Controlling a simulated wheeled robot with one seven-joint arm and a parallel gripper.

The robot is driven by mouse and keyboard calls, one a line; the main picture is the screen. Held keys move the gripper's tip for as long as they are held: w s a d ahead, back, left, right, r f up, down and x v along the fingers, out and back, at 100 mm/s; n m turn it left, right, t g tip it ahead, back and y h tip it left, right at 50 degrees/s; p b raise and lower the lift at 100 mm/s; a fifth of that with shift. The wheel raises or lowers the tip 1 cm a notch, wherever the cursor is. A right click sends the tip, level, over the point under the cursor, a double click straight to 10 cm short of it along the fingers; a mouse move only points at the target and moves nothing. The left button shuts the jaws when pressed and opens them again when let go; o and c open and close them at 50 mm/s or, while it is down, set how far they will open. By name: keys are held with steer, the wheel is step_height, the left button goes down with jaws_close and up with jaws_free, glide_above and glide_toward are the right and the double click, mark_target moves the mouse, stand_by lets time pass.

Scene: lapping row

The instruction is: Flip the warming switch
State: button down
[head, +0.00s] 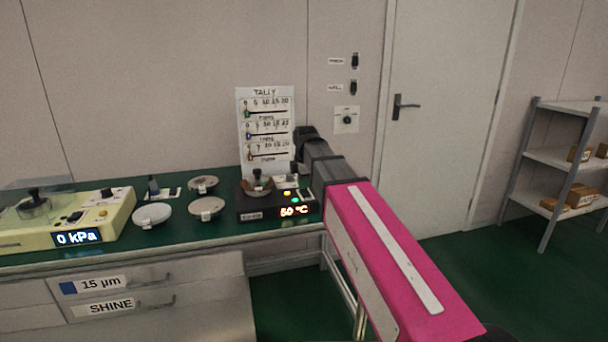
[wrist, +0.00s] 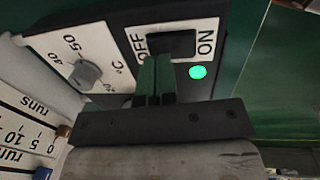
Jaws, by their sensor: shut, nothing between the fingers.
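The warming switch (wrist: 180,43) is a black rocker between the OFF and ON labels on a white plate in the wrist view. A round green lamp (wrist: 198,72) glows beside the ON label. I cannot tell which way the rocker is tilted. My gripper (wrist: 155,62) is shut and empty, its fingertips right at the switch's near edge on the OFF side; contact is not clear. In the head view the black warming unit (head: 247,209) sits at the bench's right end with a lit °C display (head: 294,211); my arm hides part of it.
A grey temperature knob (wrist: 87,75) is left of the switch. The tally board (head: 265,92) stands behind the unit. Several round plates (head: 152,215) lie to the left, with a yellow 0 kPa unit (head: 112,212) beyond. Open floor (head: 440,262) lies right of the bench.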

mark_target(306, 195)
steer(key=shift+f, duration=0.55)
steer(key=shift+w+f, duration=0.1)
steer(key=shift+f, duration=0.05)
steer(key=shift+s+d+r, duration=0.2)
steer(key=shift+s, duration=0.55)
steer(key=shift+r, duration=0.15)
steer(key=shift+a+r, duration=0.1)
steer(key=shift+r, duration=0.15)
step_height(306, 195, up, 13)
steer(key=s, duration=0.1)
steer(key=shift+s+d, duration=0.3)
stand_by(0.3)
